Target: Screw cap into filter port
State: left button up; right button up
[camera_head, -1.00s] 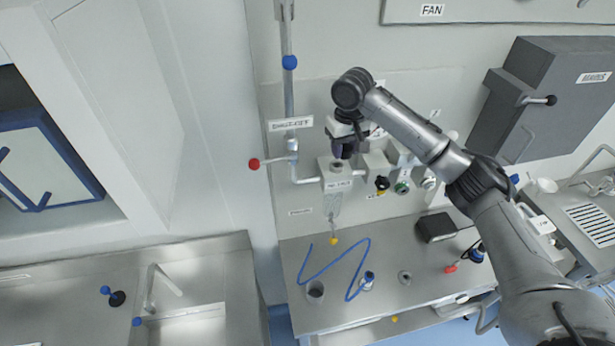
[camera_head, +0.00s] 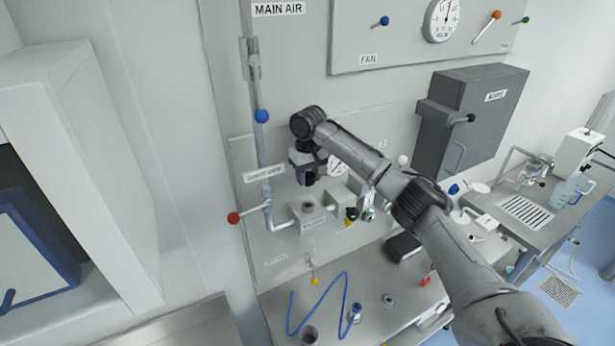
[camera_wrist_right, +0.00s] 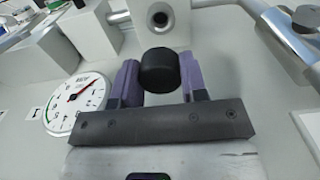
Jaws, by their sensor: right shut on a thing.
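My right gripper (camera_head: 309,180) hangs from my arm, pointing down just above the white filter block (camera_head: 312,222). The round filter port (camera_head: 307,207) opens in the top of that block. In the right wrist view, the purple fingers of my right gripper (camera_wrist_right: 159,80) are shut on a dark round cap (camera_wrist_right: 159,68). The port's dark hole (camera_wrist_right: 160,19) shows beyond the cap, uncovered, so cap and port are apart. In the head view the cap cannot be made out between the fingers. My left gripper is not in view.
A vertical pipe with a blue knob (camera_head: 262,116) and a red-knobbed valve (camera_head: 234,218) stand left of the block. A steel bench (camera_head: 385,318) lies below, with a grey cabinet (camera_head: 465,125) at right.

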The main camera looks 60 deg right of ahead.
jog(key=shift+f+b, duration=0.6)
jog(key=shift+f, duration=2.2)
jog(key=shift+p, duration=0.3)
jog(key=shift+p, duration=0.3)
jog(key=shift+f, duration=1.25)
dwell(0.3)
jog(key=o, duration=1)
